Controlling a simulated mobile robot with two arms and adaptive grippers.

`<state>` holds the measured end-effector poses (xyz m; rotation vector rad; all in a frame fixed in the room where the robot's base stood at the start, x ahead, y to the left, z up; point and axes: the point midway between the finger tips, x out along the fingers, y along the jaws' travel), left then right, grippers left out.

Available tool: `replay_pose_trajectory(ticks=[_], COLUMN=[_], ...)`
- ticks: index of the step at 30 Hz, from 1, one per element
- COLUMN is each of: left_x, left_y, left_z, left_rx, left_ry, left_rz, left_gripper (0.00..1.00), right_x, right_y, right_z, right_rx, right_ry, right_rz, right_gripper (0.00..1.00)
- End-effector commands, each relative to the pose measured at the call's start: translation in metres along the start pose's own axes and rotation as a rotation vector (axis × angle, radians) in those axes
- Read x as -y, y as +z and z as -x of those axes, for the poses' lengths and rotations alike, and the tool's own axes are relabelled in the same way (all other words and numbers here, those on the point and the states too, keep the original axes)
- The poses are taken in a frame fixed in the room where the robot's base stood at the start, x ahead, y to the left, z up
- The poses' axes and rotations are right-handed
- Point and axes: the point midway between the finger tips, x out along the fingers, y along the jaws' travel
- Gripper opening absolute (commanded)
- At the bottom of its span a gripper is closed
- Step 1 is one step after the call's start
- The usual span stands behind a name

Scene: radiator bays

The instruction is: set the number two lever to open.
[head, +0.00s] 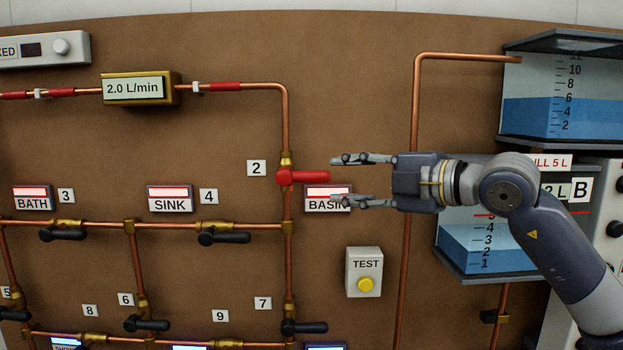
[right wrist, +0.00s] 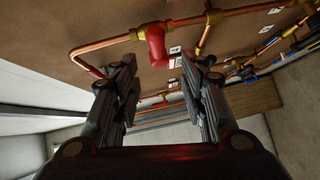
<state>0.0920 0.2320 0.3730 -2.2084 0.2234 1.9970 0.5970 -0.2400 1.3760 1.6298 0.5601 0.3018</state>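The number two lever (head: 305,176) is red. It sits on a brass valve on the vertical copper pipe beside the "2" label (head: 256,168), and its handle points right, across the pipe. In the right wrist view the red lever (right wrist: 156,45) shows just beyond and between the fingertips. My right gripper (head: 338,180) is open and empty, its fingers pointing left, one above and one below the lever's height, just off the handle's end. Its two open fingers also show in the right wrist view (right wrist: 162,72). My left gripper is not in view.
Black levers, such as number 4 (head: 224,238) and number 7 (head: 304,327), sit on lower pipes. A flow box (head: 140,88) reads 2.0 L/min. The BASIN sign (head: 318,205) is partly behind my lower finger. A TEST box (head: 364,272) and water tanks (head: 545,118) stand right.

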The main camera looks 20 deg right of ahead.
Motion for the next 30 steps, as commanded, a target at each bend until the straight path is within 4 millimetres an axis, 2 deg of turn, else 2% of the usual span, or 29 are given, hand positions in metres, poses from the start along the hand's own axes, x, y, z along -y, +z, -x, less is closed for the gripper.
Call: replay_pose_trajectory(ticks=[2, 5, 8, 18, 21, 30], left_x=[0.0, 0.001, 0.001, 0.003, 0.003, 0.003], left_y=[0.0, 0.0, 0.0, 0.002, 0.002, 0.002], left_z=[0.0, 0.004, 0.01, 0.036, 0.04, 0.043], left_rx=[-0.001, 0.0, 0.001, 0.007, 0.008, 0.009], left_ry=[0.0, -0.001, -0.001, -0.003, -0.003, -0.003], left_rz=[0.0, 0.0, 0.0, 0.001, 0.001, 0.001], left_gripper=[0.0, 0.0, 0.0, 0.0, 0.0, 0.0], right_x=[-0.004, -0.006, -0.007, -0.007, -0.007, -0.004], right_y=[0.006, 0.009, 0.008, 0.01, 0.011, 0.012], right_z=[0.004, -0.001, -0.014, -0.077, -0.09, -0.102], right_rx=[0.033, 0.043, 0.039, 0.037, 0.038, 0.039], right_ry=[-0.005, -0.008, -0.008, -0.008, -0.006, -0.005], right_rz=[0.0, -0.002, -0.003, -0.003, -0.003, 0.0], right_gripper=[0.4, 0.4, 0.4, 0.4, 0.4, 0.4])
